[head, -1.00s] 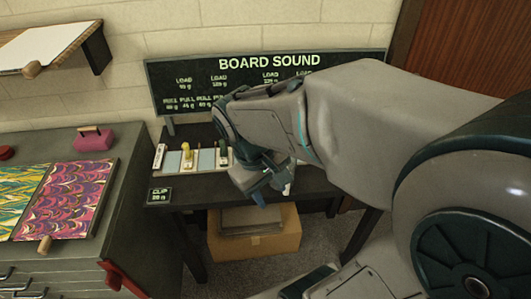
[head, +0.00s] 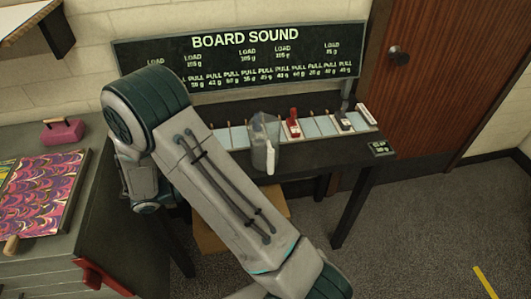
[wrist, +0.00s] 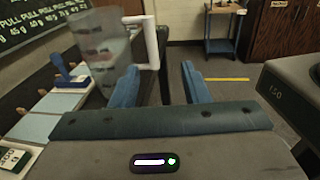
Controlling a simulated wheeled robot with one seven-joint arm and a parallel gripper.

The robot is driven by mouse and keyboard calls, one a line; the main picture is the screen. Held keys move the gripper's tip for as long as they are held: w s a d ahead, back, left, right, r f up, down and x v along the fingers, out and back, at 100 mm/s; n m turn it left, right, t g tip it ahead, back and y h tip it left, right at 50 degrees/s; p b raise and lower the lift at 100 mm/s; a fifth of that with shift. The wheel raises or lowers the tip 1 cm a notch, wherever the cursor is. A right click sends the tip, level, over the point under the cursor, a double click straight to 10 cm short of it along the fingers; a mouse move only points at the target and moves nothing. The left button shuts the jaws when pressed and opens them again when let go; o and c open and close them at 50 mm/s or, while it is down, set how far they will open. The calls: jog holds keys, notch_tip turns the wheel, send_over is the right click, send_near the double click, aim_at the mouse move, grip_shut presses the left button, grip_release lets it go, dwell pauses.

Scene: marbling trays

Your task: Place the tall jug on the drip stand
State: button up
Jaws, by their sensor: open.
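The tall jug (head: 262,148) is clear, with a pale handle, and appears upright at the front of the dark table. In the wrist view the jug (wrist: 100,50) is at the upper left, its white handle (wrist: 152,42) facing right. My gripper (wrist: 160,72) is open, with its two blue fingers apart. The handle shows just beyond the left fingertip, toward the gap; I cannot tell whether they touch. My gripper is hidden behind my arm in the head view. I cannot pick out the drip stand.
A sign board (head: 240,55) stands behind. A marbled tray cabinet is at left. Floor at right is open.

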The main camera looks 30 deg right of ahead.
aim_at(271, 162)
jog(key=shift+n+t+h, duration=0.3)
jog(key=shift+h, duration=0.1)
jog(key=d, duration=0.2)
jog(key=d+p, duration=0.1)
jog(key=d, duration=0.4)
jog(key=shift+d+f, duration=0.4)
jog(key=shift+d+f+p, duration=0.15)
jog(key=shift+d+p, duration=0.8)
jog(key=shift+d, duration=1.8)
jog(key=shift+c, duration=0.3)
grip_shut()
